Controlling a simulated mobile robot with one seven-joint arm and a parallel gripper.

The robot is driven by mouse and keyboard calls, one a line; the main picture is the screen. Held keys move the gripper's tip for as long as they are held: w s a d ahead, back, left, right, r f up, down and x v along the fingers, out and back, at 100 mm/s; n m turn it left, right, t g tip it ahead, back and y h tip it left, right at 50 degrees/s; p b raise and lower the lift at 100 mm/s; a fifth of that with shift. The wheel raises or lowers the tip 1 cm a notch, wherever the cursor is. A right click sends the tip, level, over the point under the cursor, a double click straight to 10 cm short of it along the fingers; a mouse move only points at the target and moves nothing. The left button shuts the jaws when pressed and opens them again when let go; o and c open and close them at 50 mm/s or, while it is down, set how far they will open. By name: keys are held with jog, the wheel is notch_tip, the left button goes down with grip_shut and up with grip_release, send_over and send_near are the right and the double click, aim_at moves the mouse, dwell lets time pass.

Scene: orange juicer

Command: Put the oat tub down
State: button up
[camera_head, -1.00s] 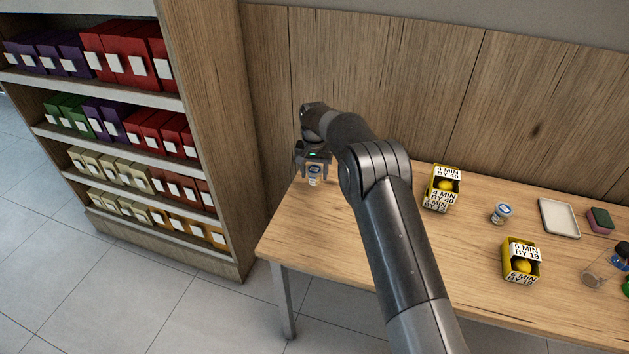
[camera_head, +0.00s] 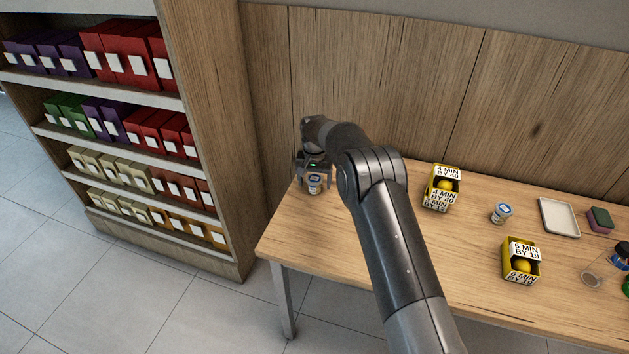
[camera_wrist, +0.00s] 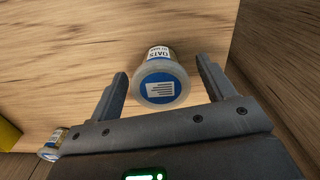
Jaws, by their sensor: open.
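The oat tub (camera_head: 314,184), small and pale with a blue lid and an OATS label, is at the left end of the wooden table. In the wrist view the oat tub (camera_wrist: 161,82) shows its round lid towards the camera and appears to rest on the table top. My gripper (camera_head: 313,172) is low over the table around the tub. In the wrist view my gripper (camera_wrist: 161,70) is open, with one finger on each side of the tub and a gap visible on both sides. The contact under the tub is hidden.
Two yellow boxes with lemons (camera_head: 442,188) (camera_head: 520,262), a similar tub (camera_head: 501,213), a pale tray (camera_head: 559,217) and a sponge (camera_head: 600,219) are to the right. A wood panel (camera_head: 400,90) stands behind the table; a shelf unit (camera_head: 215,130) is at left.

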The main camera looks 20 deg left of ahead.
aim_at(315, 178)
notch_tip(315, 178, up, 12)
jog(key=shift+r, duration=0.15)
dwell(0.5)
